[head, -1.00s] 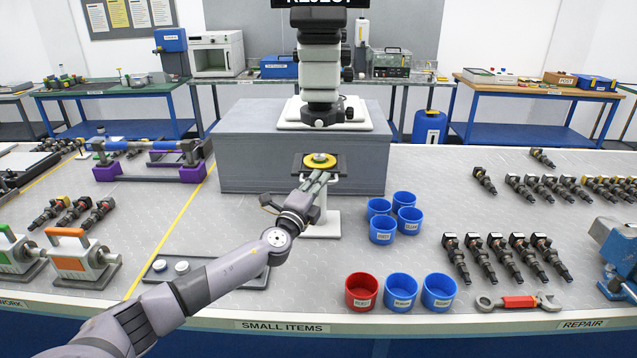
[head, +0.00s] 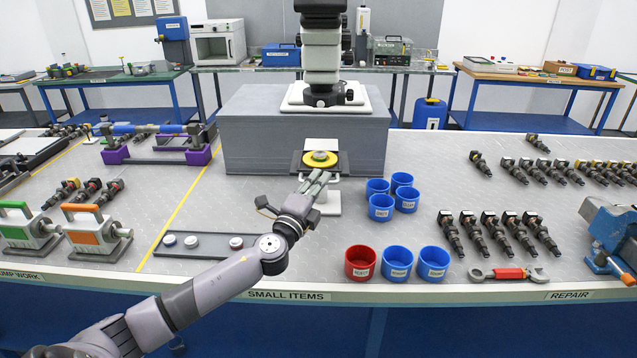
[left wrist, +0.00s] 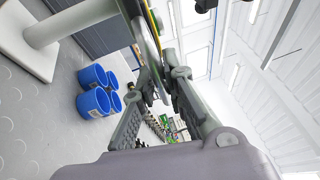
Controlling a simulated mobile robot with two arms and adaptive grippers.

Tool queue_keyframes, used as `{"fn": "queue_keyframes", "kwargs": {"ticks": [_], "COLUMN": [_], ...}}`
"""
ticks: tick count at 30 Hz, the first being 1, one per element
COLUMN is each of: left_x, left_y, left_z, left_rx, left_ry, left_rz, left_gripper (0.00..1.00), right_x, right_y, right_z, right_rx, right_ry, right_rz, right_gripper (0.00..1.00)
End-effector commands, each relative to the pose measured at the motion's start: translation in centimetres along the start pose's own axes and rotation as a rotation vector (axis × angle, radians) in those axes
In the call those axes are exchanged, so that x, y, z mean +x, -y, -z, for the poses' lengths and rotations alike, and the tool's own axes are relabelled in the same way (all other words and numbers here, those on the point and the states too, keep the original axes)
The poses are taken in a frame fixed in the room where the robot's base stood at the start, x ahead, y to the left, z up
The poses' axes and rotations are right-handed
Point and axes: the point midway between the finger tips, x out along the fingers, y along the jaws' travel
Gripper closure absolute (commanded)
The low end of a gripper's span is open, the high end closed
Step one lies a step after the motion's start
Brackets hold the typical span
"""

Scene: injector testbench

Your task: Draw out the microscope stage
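The microscope stage (head: 343,163) is a dark plate with a yellow ring on top. It stands out in front of the microscope (head: 322,60), above a white post with a foot (head: 328,203). A pale support plate (head: 321,145) shows behind the stage. My left gripper (head: 318,177) is at the stage's front edge. In the left wrist view the stage's edge (left wrist: 152,28) runs between the finger ends (left wrist: 158,82), which look closed on it; the exact contact is partly hidden. My right gripper is not in view.
The microscope stands on a grey block (head: 260,148). Blue cups (head: 381,207) stand just right of the post. A red cup (head: 362,263) and more blue cups are nearer me. A dark tray (head: 205,252) lies at the front left.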

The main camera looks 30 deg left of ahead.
Motion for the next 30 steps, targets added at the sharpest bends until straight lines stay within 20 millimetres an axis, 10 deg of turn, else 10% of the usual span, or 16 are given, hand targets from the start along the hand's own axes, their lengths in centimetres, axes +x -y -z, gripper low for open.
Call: {"fn": "queue_keyframes", "kwargs": {"ticks": [14,30], "left_x": [-0.6,-9.2], "left_y": [0.0,-0.2], "left_z": [0.0,0.0], "left_rx": [-0.002,-0.002], "left_ry": [-0.001,0.0], "left_rz": [0.0,-0.003], "left_gripper": [0.82,0.82], "right_x": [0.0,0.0], "right_y": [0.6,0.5], "right_z": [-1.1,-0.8], "right_rx": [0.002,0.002], "right_ry": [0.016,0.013], "right_rz": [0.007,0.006], "right_gripper": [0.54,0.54]}}
